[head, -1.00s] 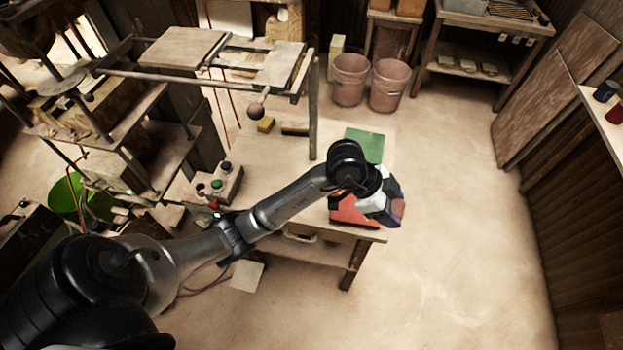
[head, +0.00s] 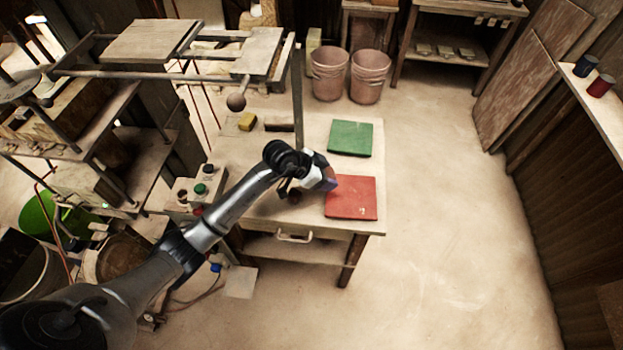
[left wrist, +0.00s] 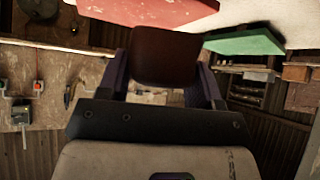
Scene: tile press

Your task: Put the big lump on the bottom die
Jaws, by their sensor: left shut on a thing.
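My left gripper (head: 328,181) is over the front part of the worktable, at the left edge of the red mat. In the left wrist view, its two fingers are shut on a dark brown lump (left wrist: 165,57). In the head view the hand mostly hides what it holds. A small dark reddish-brown round thing (head: 295,196) shows just below the hand; I cannot tell whether it is part of the held lump. The press (head: 90,110) stands at the left with plates and posts; I cannot clearly pick out its bottom die. My right gripper is not in view.
Two buckets (head: 329,75) stand behind. The floor at right is clear.

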